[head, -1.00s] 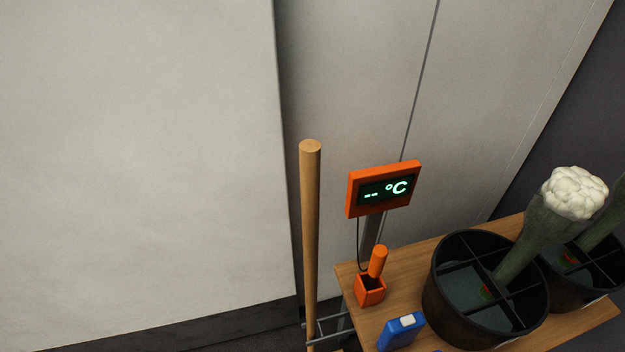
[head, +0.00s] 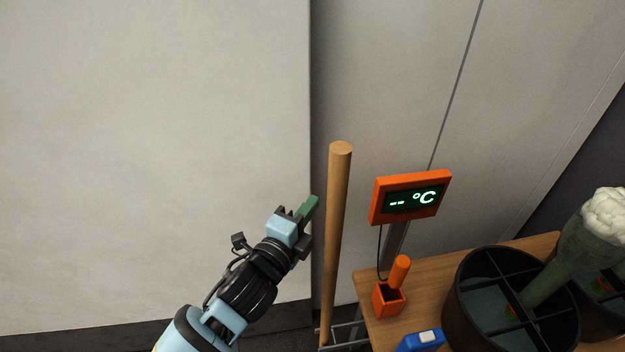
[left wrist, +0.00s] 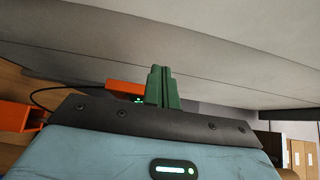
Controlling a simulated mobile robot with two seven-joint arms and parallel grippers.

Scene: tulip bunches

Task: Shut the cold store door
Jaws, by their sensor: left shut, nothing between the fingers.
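The cold store door appears to be the large pale panel (head: 150,150) filling the left of the head view. Its straight right edge stands out against the grey wall behind. My left gripper (head: 308,207) is in front of the lower part of that edge, its green fingers shut and empty, pointing up and right. I cannot tell whether the fingers touch the panel. In the left wrist view the shut green fingers (left wrist: 162,88) point toward a pale surface across the top. My right gripper is not in view.
A wooden pole (head: 337,245) stands upright just right of my left gripper. Beyond it are an orange temperature display (head: 410,180), showing dashes, and a wooden table (head: 435,272) with an orange holder (head: 389,299), a blue device (head: 420,342) and black divided buckets (head: 460,310).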

